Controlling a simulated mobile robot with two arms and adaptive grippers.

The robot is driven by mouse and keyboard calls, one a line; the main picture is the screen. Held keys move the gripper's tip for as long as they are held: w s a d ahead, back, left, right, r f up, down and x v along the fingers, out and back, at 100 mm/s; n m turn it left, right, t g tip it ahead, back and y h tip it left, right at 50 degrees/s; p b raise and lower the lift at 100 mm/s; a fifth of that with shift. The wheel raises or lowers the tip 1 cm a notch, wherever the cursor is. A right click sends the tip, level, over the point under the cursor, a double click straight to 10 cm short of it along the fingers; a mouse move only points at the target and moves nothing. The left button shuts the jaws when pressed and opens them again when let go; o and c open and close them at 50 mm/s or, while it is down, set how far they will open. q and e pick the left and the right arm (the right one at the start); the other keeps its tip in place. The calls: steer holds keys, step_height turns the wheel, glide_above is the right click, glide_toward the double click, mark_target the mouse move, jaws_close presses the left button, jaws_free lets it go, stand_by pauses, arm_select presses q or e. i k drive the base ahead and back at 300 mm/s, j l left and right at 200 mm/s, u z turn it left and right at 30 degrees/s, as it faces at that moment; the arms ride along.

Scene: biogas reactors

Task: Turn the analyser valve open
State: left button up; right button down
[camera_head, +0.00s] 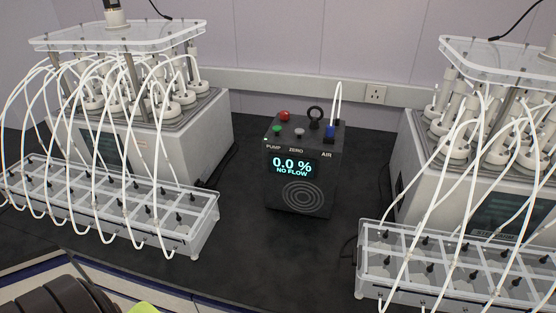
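The analyser (298,170) is a dark box in the middle of the dark bench. Its display (292,167) reads 0.0 % and NO FLOW. A blue valve handle (329,133) sits on its top right, above the label AIR, with a white tube rising behind it. A green button (277,128) is above PUMP, and a grey button (299,132) is above ZERO.
A white reactor unit (185,140) with a clear tubed rack (203,222) stands at the left. Another unit (425,165) and clear rack (372,265) stand at the right. White tubes arch over both racks. The bench (275,255) is clear in front of the analyser.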

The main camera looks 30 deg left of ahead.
mark_target(284, 116)
steer(key=u, duration=0.95)
